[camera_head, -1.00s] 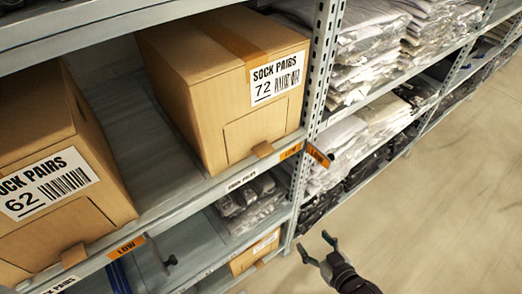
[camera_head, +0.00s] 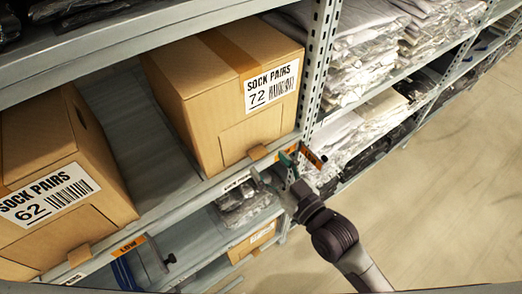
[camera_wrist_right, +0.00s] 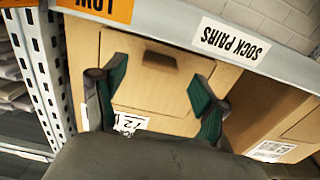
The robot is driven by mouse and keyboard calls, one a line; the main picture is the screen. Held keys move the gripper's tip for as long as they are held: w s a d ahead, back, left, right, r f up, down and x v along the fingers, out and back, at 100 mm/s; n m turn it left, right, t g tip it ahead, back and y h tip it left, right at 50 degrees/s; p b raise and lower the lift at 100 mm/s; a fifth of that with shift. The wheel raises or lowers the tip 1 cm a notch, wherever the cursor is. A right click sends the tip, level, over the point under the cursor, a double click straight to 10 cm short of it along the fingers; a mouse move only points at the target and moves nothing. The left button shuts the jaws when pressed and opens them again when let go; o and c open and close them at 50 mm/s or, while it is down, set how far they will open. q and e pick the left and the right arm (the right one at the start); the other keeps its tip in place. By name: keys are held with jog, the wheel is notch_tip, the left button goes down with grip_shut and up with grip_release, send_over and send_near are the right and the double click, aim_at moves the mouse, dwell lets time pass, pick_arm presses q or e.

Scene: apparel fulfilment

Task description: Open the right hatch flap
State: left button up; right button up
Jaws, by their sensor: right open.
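The right carton (camera_head: 215,90), labelled SOCK PAIRS 72, stands on the middle shelf. Its hatch flap (camera_head: 250,128) is closed, with a small brown tab (camera_head: 258,152) at its lower edge. My right gripper (camera_head: 283,162) is below and right of the tab, at the shelf's front edge. In the right wrist view, the open green fingers (camera_wrist_right: 160,83) are spread in front of the flap (camera_wrist_right: 150,88), with the tab (camera_wrist_right: 160,61) in the gap between them. Nothing is held; contact with the carton cannot be told. My left gripper is not in view.
Another carton (camera_head: 50,160), labelled SOCK PAIRS 62, stands to the left. A perforated post (camera_head: 316,75) rises right of carton 72. The shelf's front lip (camera_head: 195,195) carries labels. Wrapped garments (camera_head: 375,45) fill the right bays. The floor (camera_head: 450,180) is clear.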

aim_at(263, 157)
jog(key=shift+p+x, duration=0.3)
jog(key=shift+x, duration=1.65)
grip_shut()
